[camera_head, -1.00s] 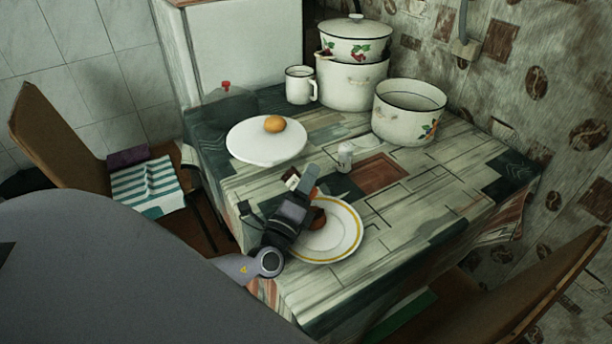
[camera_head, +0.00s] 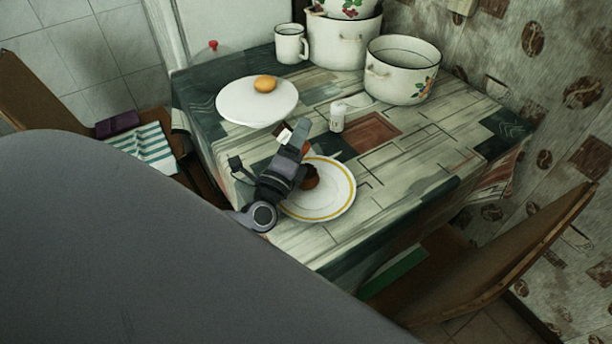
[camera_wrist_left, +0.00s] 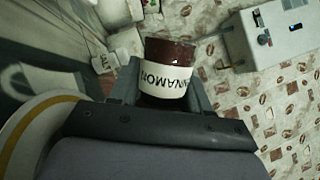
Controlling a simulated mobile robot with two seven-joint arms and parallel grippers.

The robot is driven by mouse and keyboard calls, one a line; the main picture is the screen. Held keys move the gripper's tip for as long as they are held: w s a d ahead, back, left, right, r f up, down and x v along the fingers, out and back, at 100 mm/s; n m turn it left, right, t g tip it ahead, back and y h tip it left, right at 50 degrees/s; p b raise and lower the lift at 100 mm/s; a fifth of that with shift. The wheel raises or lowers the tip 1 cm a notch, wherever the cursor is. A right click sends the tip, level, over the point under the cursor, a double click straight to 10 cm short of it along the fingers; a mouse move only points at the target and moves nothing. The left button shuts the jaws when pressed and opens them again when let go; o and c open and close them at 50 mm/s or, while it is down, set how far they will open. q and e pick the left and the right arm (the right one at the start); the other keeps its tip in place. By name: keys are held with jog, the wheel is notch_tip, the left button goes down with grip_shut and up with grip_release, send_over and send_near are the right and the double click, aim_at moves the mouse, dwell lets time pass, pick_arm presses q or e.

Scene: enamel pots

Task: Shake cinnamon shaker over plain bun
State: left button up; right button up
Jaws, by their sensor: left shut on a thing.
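My left gripper (camera_head: 292,142) is shut on the cinnamon shaker, a dark brown jar with a white label reading CINNAMON, clear in the left wrist view (camera_wrist_left: 167,68). In the head view the gripper is beside the back left of a yellow-rimmed plate (camera_head: 345,200). A dark brown bun-like piece (camera_head: 311,180) on that plate is partly hidden by the gripper. A golden plain bun (camera_head: 265,84) sits on a white round plate (camera_head: 240,107) farther back. The right gripper is not in view.
A white salt shaker (camera_head: 337,116) stands right of the gripper. A mug (camera_head: 291,45), a large pot (camera_head: 340,42) and an open pot (camera_head: 400,75) stand at the back. The table's right front is clear. A chair (camera_head: 510,262) stands at the right.

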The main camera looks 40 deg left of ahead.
pick_arm(q)
notch_tip(320, 180, up, 4)
jog(key=shift+r, duration=0.1)
notch_tip(320, 180, down, 6)
jog(key=shift+r, duration=0.2)
jog(key=shift+r, duration=0.1)
